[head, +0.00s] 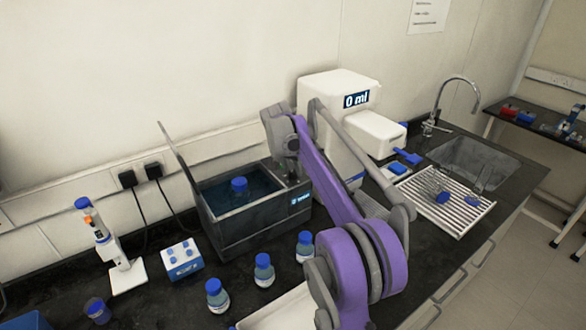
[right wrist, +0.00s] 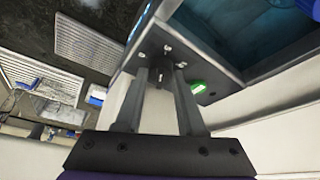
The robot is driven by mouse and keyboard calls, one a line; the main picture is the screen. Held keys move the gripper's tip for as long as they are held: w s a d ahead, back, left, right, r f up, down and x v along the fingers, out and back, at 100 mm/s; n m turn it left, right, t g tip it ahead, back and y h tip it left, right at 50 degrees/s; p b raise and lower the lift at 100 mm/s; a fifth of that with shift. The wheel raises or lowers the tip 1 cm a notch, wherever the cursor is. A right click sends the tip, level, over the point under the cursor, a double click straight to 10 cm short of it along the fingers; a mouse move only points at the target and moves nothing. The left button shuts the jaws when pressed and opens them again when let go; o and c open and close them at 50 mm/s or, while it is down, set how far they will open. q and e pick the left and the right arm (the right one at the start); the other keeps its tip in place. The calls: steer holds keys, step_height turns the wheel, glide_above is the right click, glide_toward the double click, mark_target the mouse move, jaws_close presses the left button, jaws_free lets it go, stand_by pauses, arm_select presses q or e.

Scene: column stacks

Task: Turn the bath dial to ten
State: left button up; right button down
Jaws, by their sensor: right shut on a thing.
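The dark grey water bath (head: 245,232) stands on the black bench with its lid raised, and a blue-capped bottle (head: 240,190) is in its water. A small blue label (head: 300,199) is on its front; I cannot read it surely. In the right wrist view, the bath's panel (right wrist: 182,58) carries a small dark dial (right wrist: 158,72) and a green light (right wrist: 197,87). My right gripper (right wrist: 158,84) is shut on the dial, its two fingers at the dial's sides. In the head view my arm hides the dial, and its setting cannot be read. My left gripper is not in view.
A white dispenser (head: 345,120) stands just behind my right arm. Several blue-capped bottles (head: 263,270) stand in front of the bath. A pipette stand (head: 104,243) and a blue-and-white block (head: 183,260) are to the left. A drying rack (head: 445,205) and sink (head: 475,162) are at the right.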

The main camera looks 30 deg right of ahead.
steer(key=m+g, duration=0.1)
steer(key=m, duration=0.1)
steer(key=m+g, duration=0.1)
steer(key=m, duration=0.2)
steer(key=shift+w+m+h, duration=0.2)
steer(key=shift+m+h, duration=0.1)
steer(key=shift+h, duration=0.1)
steer(key=m+g, duration=0.2)
steer(key=m, duration=0.3)
steer(key=shift+w+f, duration=0.1)
steer(key=shift+m+y, duration=0.3)
steer(key=shift+m, duration=0.1)
steer(key=c, duration=0.5)
jaws_free()
